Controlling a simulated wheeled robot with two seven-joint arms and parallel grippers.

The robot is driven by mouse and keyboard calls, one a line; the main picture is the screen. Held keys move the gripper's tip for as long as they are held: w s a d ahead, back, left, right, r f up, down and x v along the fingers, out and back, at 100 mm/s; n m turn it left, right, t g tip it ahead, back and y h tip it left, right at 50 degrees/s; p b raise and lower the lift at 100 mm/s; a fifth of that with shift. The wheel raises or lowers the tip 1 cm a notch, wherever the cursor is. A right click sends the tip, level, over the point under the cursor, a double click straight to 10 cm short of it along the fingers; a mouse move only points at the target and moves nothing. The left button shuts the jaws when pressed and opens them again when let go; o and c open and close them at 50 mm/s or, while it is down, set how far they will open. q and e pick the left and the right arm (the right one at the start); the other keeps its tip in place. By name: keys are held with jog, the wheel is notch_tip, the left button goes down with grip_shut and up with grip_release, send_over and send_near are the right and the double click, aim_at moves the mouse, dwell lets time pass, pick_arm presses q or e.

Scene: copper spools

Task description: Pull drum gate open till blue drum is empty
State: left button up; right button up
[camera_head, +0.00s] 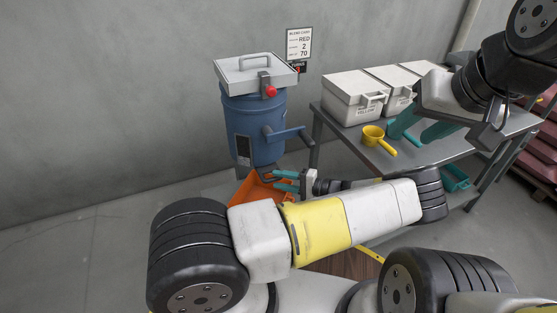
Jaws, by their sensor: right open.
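My right gripper (420,128) is open and empty, above the metal table beside the yellow scoop.
The grey metal table (350,134) at the right bears several pale lidded boxes (355,97) and a yellow scoop (376,138). A teal container (455,179) is on its lower shelf. A sign (298,44) hangs behind the drum. The floor at left is clear.

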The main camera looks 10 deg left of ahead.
pick_arm(q)
jog(key=shift+x, duration=2.65)
grip_shut()
jog(key=shift+f, duration=0.15)
